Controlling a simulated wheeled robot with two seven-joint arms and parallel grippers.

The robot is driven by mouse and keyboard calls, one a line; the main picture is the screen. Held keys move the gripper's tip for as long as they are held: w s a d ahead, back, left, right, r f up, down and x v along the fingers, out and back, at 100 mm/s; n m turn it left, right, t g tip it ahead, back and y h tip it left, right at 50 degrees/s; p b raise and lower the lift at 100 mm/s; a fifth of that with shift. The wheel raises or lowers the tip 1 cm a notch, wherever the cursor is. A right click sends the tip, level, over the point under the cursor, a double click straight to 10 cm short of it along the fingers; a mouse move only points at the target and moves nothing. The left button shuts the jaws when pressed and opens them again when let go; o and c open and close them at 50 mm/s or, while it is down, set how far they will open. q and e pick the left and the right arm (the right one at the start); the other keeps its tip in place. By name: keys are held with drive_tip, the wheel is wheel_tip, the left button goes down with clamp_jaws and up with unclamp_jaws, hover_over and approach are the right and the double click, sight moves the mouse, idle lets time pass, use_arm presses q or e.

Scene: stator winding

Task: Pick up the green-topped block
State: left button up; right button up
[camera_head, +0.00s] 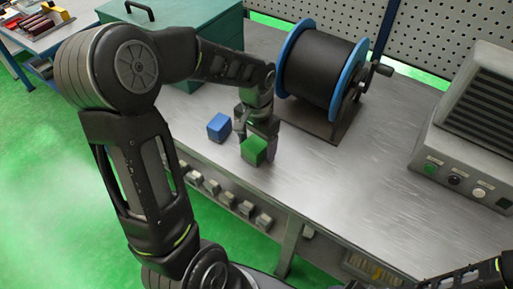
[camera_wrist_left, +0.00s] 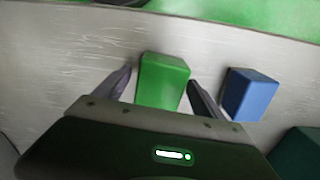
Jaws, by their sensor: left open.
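The green-topped block (camera_head: 254,150) sits on the metal workbench, near its front edge. My left gripper (camera_head: 256,140) is down at the block. In the left wrist view, the green block (camera_wrist_left: 163,80) lies between the two spread fingers of the left gripper (camera_wrist_left: 160,88). The fingers stand on either side of it, and a narrow gap shows beside the block. A blue block (camera_head: 219,127) sits just left of the gripper in the head view. In the wrist view the blue block (camera_wrist_left: 250,94) is right of the right-hand finger. My right gripper is not in view.
A black spool with blue rims (camera_head: 321,68) stands behind the gripper on the bench. A green case (camera_head: 190,30) is at the back left, and a grey control box (camera_head: 470,130) at the right.

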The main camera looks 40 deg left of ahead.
use_arm(q)
drive_tip(key=shift+c, duration=0.6)
clamp_jaws()
